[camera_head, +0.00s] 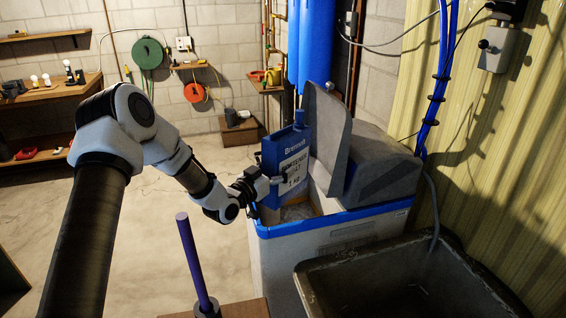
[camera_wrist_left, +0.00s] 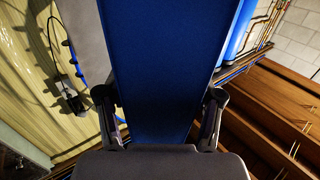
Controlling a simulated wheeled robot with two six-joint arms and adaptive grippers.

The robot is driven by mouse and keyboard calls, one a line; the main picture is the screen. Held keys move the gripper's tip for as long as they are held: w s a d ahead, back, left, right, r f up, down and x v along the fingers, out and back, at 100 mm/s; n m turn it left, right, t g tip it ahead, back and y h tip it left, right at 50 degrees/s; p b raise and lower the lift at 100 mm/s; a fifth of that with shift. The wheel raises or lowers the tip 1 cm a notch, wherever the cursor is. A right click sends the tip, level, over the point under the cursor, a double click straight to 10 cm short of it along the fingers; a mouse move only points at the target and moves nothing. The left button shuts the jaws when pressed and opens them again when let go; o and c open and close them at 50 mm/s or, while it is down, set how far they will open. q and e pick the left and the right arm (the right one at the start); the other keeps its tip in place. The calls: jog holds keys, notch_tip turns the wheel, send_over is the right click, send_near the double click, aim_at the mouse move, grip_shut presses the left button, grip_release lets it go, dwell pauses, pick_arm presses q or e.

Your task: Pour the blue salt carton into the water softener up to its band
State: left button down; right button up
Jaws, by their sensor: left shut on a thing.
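The blue salt carton (camera_head: 290,165), with a white label, is held upright with a slight tilt over the left part of the water softener (camera_head: 335,240). My left gripper (camera_head: 270,182) is shut on the carton; in the left wrist view its two fingers flank the blue carton (camera_wrist_left: 165,70). The softener is a pale box with a blue rim, and its grey lid (camera_head: 328,125) stands raised behind the carton. Pale contents (camera_head: 298,212) show in the opening below the carton. I cannot make out the band or any salt falling. My right gripper is not in view.
A dark grey sink (camera_head: 400,280) stands right in front of the softener. Blue tanks (camera_head: 312,45) and pipes rise behind it. A purple rod (camera_head: 190,255) stands upright at the front. Shelves and a workbench (camera_head: 45,95) line the left. The floor at left is mostly clear.

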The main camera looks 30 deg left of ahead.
pick_arm(q)
jog(key=shift+a+r+m+p, duration=0.2)
jog(key=shift+a+m+p, duration=0.2)
jog(key=shift+a, duration=0.1)
jog(key=shift+a+r+m+p, duration=0.2)
jog(key=shift+a+m+p, duration=0.1)
jog(key=shift+a+m, duration=0.4)
jog(key=shift+a, duration=0.1)
jog(key=shift+w+a+f+m+p, duration=0.1)
jog(key=shift+w+a+m+p, duration=0.1)
jog(key=shift+a+m+p, duration=0.45)
jog(key=w+a+f+m+b, duration=0.1)
jog(key=a+f+m, duration=0.5)
jog(key=a+m, duration=0.4)
jog(key=m, duration=0.6)
jog(key=shift+a+f+m+b, duration=0.2)
jog(key=shift+a+m+b, duration=0.1)
jog(key=shift+a+m, duration=0.05)
